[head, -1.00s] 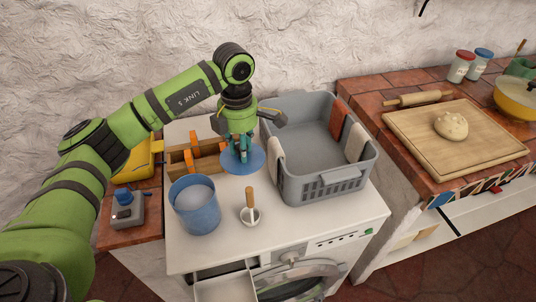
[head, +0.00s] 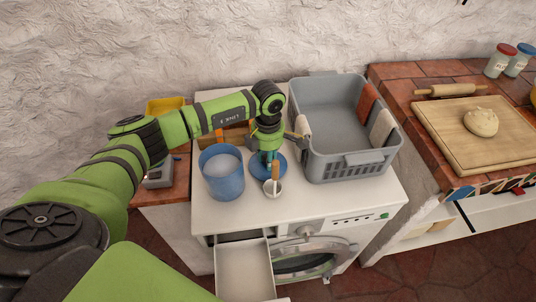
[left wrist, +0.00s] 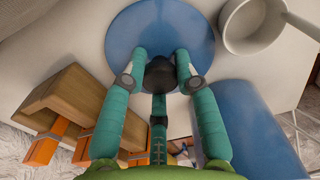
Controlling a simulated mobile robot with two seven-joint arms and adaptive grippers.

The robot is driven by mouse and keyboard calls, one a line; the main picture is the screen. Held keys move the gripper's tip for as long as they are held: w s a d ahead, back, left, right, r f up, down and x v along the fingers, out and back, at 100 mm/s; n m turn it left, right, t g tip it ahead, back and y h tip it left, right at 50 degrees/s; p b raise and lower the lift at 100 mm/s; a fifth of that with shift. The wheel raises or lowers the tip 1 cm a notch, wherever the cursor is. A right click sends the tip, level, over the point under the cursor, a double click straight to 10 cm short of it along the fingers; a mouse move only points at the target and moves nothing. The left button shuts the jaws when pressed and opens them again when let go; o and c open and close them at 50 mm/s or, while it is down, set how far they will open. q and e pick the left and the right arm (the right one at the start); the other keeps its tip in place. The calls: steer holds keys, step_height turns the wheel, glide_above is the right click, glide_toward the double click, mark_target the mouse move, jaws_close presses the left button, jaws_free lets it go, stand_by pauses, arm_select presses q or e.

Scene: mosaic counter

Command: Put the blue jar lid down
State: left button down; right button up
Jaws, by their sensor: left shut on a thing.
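The blue jar lid (left wrist: 160,25) is a flat blue disc with a dark knob, seen in the left wrist view. My left gripper (left wrist: 160,78) is shut on the knob with its teal fingers. In the head view the lid (head: 282,168) is partly hidden by my gripper (head: 268,160) and the scoop handle. It is at or just above the white washing machine top; I cannot tell whether it touches. The blue jar (head: 223,178), open with pale contents, stands to its left. My right gripper is not in view.
A grey laundry basket (head: 345,165) is to the right, and a wooden rack (left wrist: 65,95) is close by. The white top's front strip (head: 320,205) is clear. A drawer (head: 243,270) hangs open below.

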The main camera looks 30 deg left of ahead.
arm_select(q)
steer(key=shift+f, duration=0.15)
steer(key=c, duration=0.9)
jaws_free()
steer(key=shift+c, duration=0.2)
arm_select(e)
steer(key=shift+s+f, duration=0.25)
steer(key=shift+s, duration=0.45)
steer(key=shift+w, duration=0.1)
arm_select(q)
steer(key=shift+r, duration=0.55)
step_height(320, 180, up, 11)
steer(key=b, duration=0.4)
steer(key=shift+r, duration=0.2)
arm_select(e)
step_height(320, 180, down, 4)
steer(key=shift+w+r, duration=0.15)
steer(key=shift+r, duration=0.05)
